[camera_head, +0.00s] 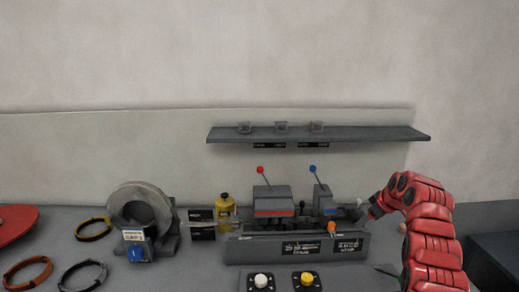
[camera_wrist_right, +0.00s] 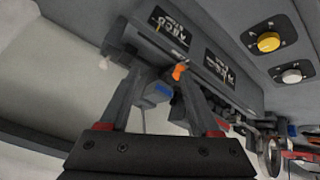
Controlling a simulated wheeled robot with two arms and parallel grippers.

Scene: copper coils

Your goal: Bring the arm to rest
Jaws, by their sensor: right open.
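My red right arm comes in from the right of the head view. Its gripper (camera_head: 370,212) is at the right end of a grey bench machine (camera_head: 265,250), partly hidden by the arm's own links. In the right wrist view the two dark fingers of this gripper (camera_wrist_right: 158,78) are spread apart with nothing held between them. The machine (camera_wrist_right: 215,75) shows upside down beyond the fingers, with an orange knob (camera_wrist_right: 179,71) near the fingertips. I cannot tell whether the fingers touch the machine. My left gripper is not in view.
An orange coil (camera_head: 93,229), a reddish coil (camera_head: 28,272) and a grey coil (camera_head: 82,276) lie at the left. A grey ring-shaped device (camera_head: 140,205) and a yellow bottle (camera_head: 225,212) stand left of the machine. A shelf (camera_head: 350,134) hangs above.

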